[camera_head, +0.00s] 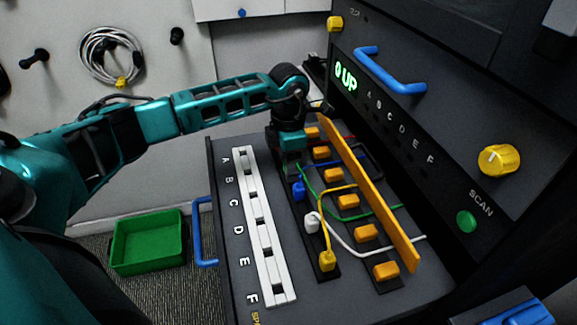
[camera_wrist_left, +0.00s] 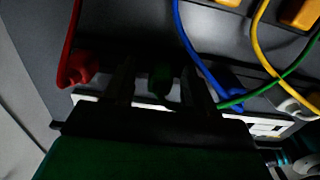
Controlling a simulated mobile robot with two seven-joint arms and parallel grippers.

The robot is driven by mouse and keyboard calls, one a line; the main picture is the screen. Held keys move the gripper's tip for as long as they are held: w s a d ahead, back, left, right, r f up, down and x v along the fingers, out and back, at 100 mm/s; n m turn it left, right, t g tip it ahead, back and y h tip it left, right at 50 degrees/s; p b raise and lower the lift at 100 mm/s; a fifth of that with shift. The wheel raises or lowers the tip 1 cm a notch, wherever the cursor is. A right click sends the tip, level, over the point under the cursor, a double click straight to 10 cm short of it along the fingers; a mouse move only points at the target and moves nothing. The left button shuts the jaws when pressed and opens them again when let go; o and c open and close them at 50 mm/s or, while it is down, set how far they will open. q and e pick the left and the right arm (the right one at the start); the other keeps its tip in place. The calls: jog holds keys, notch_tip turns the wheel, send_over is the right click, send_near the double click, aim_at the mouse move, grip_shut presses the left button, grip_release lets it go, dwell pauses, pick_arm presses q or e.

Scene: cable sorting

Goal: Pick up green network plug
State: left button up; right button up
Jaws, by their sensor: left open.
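My left gripper (camera_head: 288,172) reaches down over the black plug strip near its far end. In the left wrist view the green network plug (camera_wrist_left: 160,79) sits between the two dark fingers of the open gripper (camera_wrist_left: 160,88). Contact with the plug cannot be made out in the dark picture. In the head view the plug is hidden behind the gripper, and its green cable (camera_head: 360,211) curves out to the right. My right gripper is not in view.
The blue plug (camera_head: 299,190), white plug (camera_head: 312,223) and yellow plug (camera_head: 327,260) stand in a row nearer the front. The red plug (camera_wrist_left: 75,68) is beside the gripper. A white lettered socket strip (camera_head: 263,232) lies left, an orange bar (camera_head: 368,190) right.

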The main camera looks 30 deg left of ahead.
pick_arm(q)
jog(key=shift+c, duration=0.3)
grip_shut()
jog(key=shift+r, duration=0.15)
notch_tip(320, 180, up, 23)
jog(key=p, duration=0.4)
jog(key=shift+r+p, duration=0.15)
jog(key=shift+p, duration=0.2)
dwell(0.3)
